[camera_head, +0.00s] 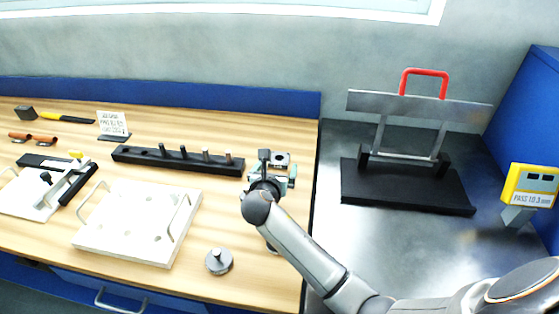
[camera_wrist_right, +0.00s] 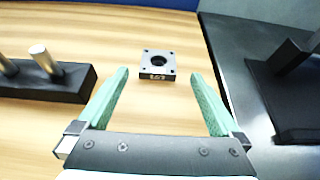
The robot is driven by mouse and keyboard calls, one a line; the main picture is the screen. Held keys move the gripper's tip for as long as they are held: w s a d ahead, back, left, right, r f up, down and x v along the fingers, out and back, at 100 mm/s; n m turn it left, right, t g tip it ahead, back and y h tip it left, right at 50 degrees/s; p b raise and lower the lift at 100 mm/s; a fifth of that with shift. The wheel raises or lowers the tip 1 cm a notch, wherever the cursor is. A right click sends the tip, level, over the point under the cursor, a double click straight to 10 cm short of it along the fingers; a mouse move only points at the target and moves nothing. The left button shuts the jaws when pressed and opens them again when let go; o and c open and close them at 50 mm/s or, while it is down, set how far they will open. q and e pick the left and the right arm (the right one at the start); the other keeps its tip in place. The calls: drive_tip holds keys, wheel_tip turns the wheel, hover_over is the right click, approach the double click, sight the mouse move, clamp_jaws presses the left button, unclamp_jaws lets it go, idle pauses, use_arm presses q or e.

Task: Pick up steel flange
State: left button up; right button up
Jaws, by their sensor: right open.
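The steel flange (camera_head: 281,159) is a small square grey block with a central hole and corner holes. It lies flat on the wooden table near its right end. In the right wrist view the flange (camera_wrist_right: 158,64) sits ahead of and between the fingertips, with a dark marking on its front face. My right gripper (camera_wrist_right: 162,82) is open and empty, its green fingers apart and short of the flange. In the head view the right gripper (camera_head: 275,174) is just in front of the flange. My left gripper is not in view.
A black block with upright pegs (camera_head: 180,160) stands left of the flange. A white plate with handles (camera_head: 135,225) and a round knobbed weight (camera_head: 219,262) lie nearer. Right of the table are a dark surface (camera_head: 400,250), a black-based stand (camera_head: 405,185) and a yellow gauge (camera_head: 533,182).

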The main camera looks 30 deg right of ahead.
sight(280, 156)
drive_tip(key=shift+x, duration=2.7)
drive_tip(key=shift+w+a+r, duration=0.1)
drive_tip(key=shift+r, duration=0.1)
clamp_jaws()
